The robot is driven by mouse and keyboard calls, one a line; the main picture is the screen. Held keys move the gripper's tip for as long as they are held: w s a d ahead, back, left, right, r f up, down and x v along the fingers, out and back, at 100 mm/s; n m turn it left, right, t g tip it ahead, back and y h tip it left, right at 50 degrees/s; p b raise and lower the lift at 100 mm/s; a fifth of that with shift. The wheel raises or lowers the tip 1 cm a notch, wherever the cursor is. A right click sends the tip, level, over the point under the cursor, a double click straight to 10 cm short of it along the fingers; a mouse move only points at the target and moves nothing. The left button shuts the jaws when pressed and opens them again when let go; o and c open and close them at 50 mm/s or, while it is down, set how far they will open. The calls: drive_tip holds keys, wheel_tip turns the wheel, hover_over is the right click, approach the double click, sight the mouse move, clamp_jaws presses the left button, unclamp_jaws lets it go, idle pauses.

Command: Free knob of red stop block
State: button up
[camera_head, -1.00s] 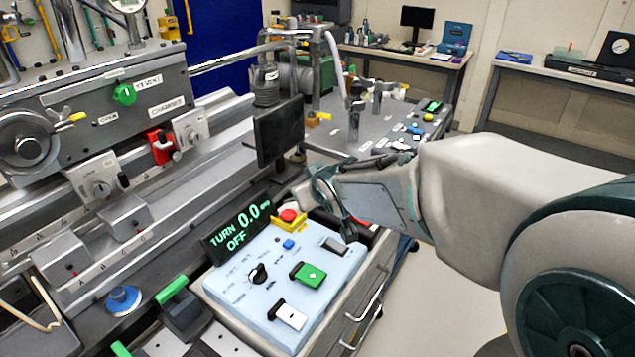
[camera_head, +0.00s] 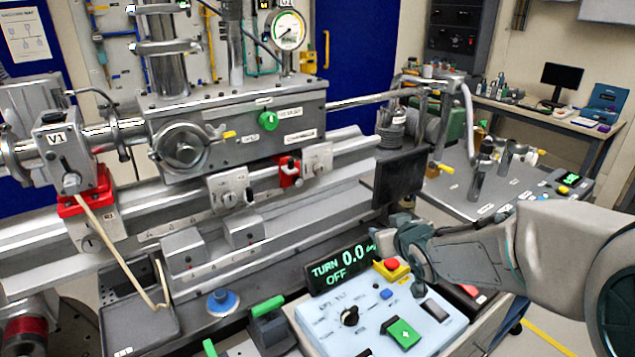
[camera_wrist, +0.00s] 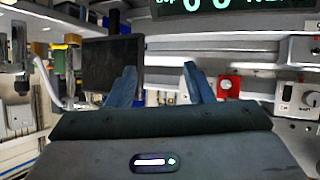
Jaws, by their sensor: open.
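The red stop block (camera_head: 289,172) sits on the rail below the grey chamber, between two grey blocks with dials. A small pale knob shows on its front. In the wrist view the red block (camera_wrist: 230,86) is just right of my right-hand finger, apart from it. My gripper (camera_head: 398,238) is well to the right of and nearer than the block, above the back edge of the control panel. In the wrist view my gripper (camera_wrist: 160,80) is open, with nothing between its fingers.
A black monitor (camera_head: 400,181) stands close behind my gripper. The pale blue control panel (camera_head: 370,312), with a red button (camera_head: 392,264) and a lit display (camera_head: 340,268), lies below it. A red-based valve stand (camera_head: 78,203) is at left.

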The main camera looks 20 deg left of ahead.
drive_tip(key=w+a+y, duration=0.2)
drive_tip(key=a+y, duration=0.2)
drive_tip(key=a, duration=0.3)
drive_tip(key=y+p, duration=0.1)
drive_tip(key=y, duration=0.4)
approach(300, 182)
drive_tip(key=p+x, duration=0.2)
drive_tip(key=x, duration=0.7)
drive_tip(key=shift+a, duration=0.1)
drive_tip(key=c, duration=1)
